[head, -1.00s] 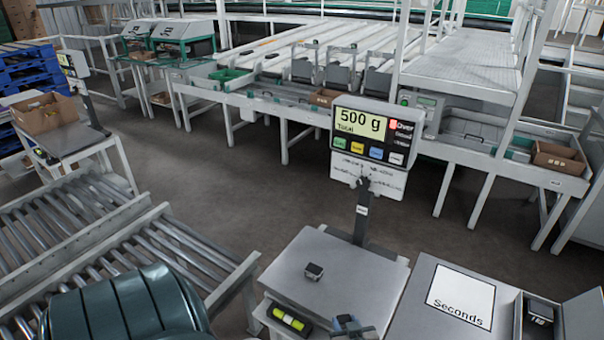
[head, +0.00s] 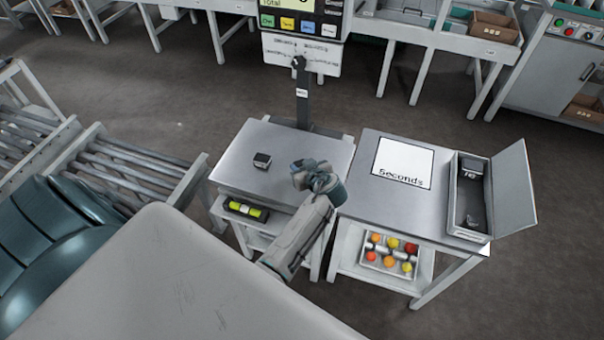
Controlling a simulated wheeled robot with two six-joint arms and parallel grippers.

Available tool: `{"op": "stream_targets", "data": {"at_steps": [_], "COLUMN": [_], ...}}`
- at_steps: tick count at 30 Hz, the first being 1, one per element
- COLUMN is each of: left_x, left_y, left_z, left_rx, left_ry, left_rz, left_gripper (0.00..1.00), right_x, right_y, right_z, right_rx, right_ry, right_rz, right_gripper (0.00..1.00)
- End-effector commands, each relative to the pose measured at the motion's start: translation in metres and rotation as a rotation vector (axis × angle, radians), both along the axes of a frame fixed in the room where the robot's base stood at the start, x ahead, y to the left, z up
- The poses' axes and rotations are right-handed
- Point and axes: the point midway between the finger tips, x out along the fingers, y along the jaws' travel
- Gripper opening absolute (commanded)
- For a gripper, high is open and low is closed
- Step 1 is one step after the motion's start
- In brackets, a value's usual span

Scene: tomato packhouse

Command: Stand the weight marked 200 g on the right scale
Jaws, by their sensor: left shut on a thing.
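The scale nearest me has a grey pan (head: 241,172); its display (head: 291,8) is cut off at the top, so its reading is hidden. A small dark weight (head: 262,160) stands on the pan left of centre, its marking unreadable. My left gripper (head: 302,174) is over the right part of the pan, to the right of that weight and apart from it. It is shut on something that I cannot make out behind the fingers. An open weight box (head: 469,236) on the bench at right has a dark weight (head: 472,168) inside. My right gripper is not in view.
A bench (head: 376,205) with a white "Seconds" sheet (head: 403,162) stands right of the scale. A tray of coloured fruit (head: 367,257) is on its lower shelf. A yellow-green spirit level (head: 245,210) lies below the pan. A roller conveyor (head: 135,166) is at left.

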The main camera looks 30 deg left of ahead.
Motion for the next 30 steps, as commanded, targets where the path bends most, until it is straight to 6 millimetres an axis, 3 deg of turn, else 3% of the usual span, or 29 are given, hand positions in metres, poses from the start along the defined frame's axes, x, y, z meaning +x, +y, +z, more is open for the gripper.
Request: {"op": "stream_targets", "data": {"at_steps": [4, 10, 22, 23, 24, 26, 30], "left_x": [0.003, 0.003, 0.003, 0.002, 0.002, 0.002, 0.002], "left_y": [0.001, 0.001, 0.001, 0.001, 0.001, 0.001, 0.001], "left_z": [-0.008, -0.036, -0.04, -0.039, -0.038, -0.038, -0.038], "left_rx": [0.0, 0.001, 0.0, 0.0, 0.0, -0.001, -0.001], "left_ry": [0.0, 0.001, -0.001, 0.0, 0.0, 0.001, 0.001], "left_rz": [0.001, 0.0, 0.0, 0.0, 0.0, 0.0, 0.0], "left_gripper": [0.06, 0.06, 0.06, 0.38, 0.46, 0.56, 0.56], "right_x": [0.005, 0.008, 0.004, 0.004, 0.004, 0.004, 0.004], "right_y": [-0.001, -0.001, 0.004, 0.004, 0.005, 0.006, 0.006], "right_z": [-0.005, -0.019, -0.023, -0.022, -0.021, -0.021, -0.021], "right_rx": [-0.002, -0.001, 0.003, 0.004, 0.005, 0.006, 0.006], "right_ry": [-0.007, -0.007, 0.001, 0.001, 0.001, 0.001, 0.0], "right_rz": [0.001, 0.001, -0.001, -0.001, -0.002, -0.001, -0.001], "right_gripper": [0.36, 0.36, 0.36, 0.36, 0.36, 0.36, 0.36]}}
